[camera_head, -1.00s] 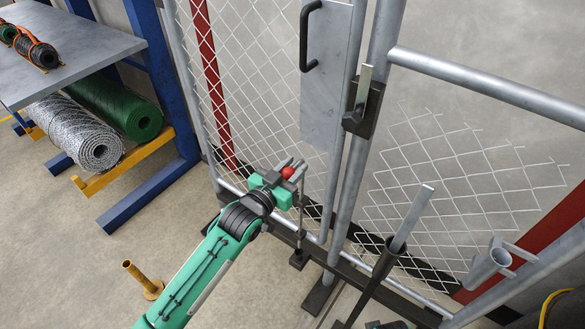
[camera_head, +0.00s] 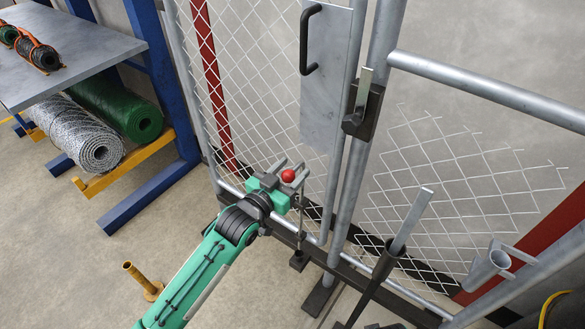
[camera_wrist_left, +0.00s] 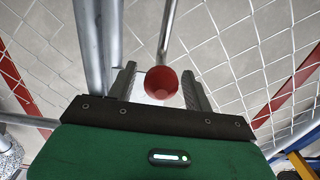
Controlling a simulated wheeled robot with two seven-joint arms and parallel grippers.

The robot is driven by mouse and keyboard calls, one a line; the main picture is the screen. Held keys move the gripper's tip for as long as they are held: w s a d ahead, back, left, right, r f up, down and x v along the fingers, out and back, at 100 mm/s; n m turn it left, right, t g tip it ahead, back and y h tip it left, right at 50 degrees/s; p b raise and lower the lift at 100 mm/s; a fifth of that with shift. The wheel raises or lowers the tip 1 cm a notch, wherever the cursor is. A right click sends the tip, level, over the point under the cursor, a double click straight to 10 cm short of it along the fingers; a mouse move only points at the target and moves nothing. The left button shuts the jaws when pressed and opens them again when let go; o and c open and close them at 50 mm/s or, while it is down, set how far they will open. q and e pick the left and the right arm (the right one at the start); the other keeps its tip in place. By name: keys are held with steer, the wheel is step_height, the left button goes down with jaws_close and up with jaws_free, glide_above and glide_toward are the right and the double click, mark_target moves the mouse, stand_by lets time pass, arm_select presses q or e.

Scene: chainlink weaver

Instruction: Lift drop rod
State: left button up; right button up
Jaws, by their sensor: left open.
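The drop rod (camera_head: 300,214) is a thin grey upright rod at the foot of the gate, with a red ball knob (camera_head: 288,175) near its top and a dark block at its lower end. My left gripper (camera_head: 291,167) is open at the knob, with one finger on either side of it. In the left wrist view the red knob (camera_wrist_left: 161,84) sits between the two spread fingers, with a visible gap on each side. The grey rod (camera_wrist_left: 168,40) runs away beyond it. My right gripper is not in view.
The mesh gate frame (camera_head: 345,190) stands right of the gripper, with a latch (camera_head: 362,105) and black handle (camera_head: 307,40) above. A dark post tube (camera_head: 375,275) stands at right. A yellow floor socket (camera_head: 140,280) is at lower left. Mesh rolls (camera_head: 95,150) lie on the rack.

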arm_select(q)
steer(key=v, duration=1.3)
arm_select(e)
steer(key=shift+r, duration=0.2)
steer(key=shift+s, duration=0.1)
